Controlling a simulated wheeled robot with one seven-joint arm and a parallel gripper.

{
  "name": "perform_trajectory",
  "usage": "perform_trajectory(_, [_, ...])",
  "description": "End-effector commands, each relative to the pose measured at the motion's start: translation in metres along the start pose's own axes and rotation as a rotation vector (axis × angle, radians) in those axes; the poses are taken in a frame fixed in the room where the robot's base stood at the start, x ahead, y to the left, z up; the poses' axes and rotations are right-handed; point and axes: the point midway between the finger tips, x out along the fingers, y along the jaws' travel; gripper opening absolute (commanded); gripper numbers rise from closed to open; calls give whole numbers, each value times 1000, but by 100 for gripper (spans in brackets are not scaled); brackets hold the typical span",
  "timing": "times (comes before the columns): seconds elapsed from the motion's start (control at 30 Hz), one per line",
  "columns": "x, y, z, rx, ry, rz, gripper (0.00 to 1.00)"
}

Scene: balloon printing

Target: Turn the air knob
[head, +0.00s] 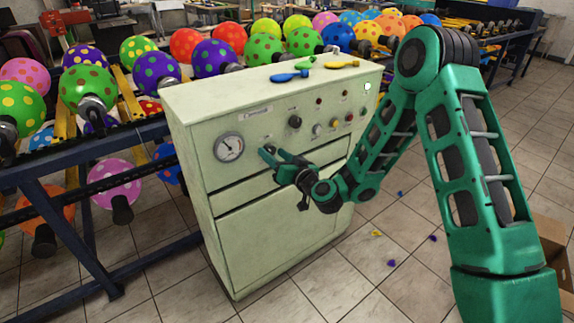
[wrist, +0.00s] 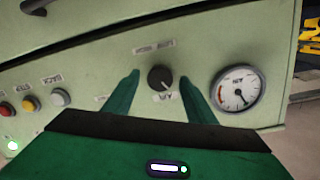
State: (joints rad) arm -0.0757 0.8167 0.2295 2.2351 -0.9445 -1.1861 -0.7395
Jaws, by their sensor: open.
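The air knob (wrist: 160,78) is a small round black knob on the pale green cabinet front. It shows in the wrist view with a pointer mark and a label beside it. In the head view my gripper hides it. My gripper (wrist: 159,75) is open, with one green finger on each side of the knob and a gap on both sides. In the head view my gripper (head: 269,151) is at the cabinet front, just right of the gauge. I cannot tell how far the fingertips reach along the knob.
A round pressure gauge (head: 229,147) is beside my gripper. Another black knob (head: 295,121) and several coloured buttons (head: 334,122) are on the panel. Balloons (head: 284,293) lie flat on top in blue, green and yellow, at the cabinet (head: 270,235). Racks of dotted balloons (head: 157,71) stand behind and left.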

Motion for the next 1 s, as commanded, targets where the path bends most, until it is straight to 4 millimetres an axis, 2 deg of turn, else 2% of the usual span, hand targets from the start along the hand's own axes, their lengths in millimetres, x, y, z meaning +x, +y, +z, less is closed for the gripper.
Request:
perform_trajectory(0.5, [-43, 3, -1, 8, -3, 6, 51])
perform_trajectory(0.73, [-56, 5, 5, 7, -13, 8, 51])
perform_trajectory(1.0, [-70, 5, -1, 8, -5, 6, 51])
